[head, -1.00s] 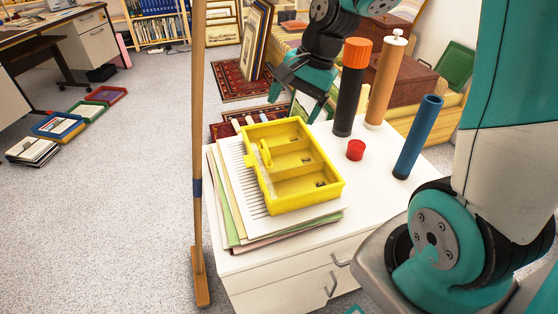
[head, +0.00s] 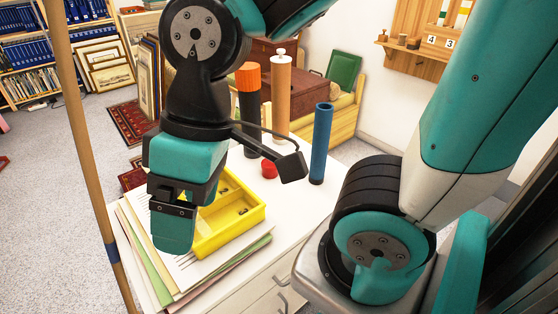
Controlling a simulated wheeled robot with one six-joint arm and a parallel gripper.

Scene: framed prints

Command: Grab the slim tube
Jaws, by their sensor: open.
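Three upright tubes stand on the white cabinet (head: 293,224). One is blue and slim (head: 320,145), apart on the right. One is tan with a white knobbed cap (head: 281,95), at the back. One is dark and thicker with an orange cap (head: 248,79), partly hidden by my arm. I cannot tell for sure whether the blue or the tan one is the slim tube. My gripper (head: 177,232) is open, pointing down above the papers, in front of and left of all the tubes. It touches none of them, and nothing shows between its fingers.
A yellow compartment tray (head: 232,237) lies on a stack of papers (head: 150,265), partly behind my gripper. A wooden pole (head: 80,130) stands at the left. The cabinet top in front of the blue tube is clear.

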